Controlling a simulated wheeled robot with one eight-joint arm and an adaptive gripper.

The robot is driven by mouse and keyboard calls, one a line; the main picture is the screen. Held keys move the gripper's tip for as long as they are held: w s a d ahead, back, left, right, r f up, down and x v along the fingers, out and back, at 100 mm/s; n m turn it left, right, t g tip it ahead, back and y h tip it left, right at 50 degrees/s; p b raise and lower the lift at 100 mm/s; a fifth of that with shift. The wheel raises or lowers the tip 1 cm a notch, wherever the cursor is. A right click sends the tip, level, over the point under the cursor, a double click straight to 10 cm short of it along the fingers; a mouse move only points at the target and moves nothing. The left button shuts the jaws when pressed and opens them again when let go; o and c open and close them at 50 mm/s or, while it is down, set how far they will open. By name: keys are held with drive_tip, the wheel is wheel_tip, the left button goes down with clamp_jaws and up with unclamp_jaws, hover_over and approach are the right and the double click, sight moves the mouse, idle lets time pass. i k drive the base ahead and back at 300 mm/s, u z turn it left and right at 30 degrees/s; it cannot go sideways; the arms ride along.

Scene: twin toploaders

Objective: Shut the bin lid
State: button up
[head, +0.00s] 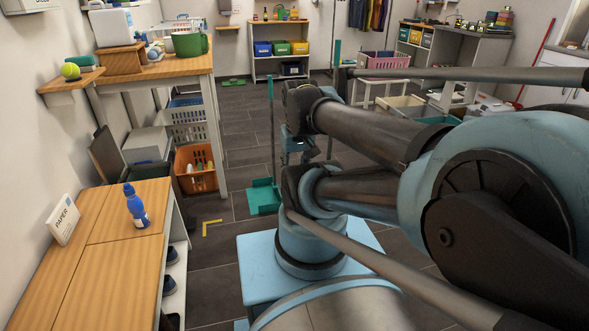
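A dark grey flat panel (106,154), which looks like the bin's lid, stands raised and tilted near the left wall, behind the low wooden cabinet. The bin body under it is mostly hidden by the cabinet. I cannot make out its opening clearly. My own blue and dark grey arm fills the right side and middle of the head view. The end of the arm cannot be made out, so my gripper does not show.
The low cabinet (113,240) at left holds a blue bottle (136,206) and a paper box (62,219). An orange crate (196,168) stands under the wooden table (146,72). A teal dustpan (264,197) stands in the aisle. Grey floor (248,130) is clear beyond.

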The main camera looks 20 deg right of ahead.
sight(103, 151)
drive_tip(key=u, duration=1.25)
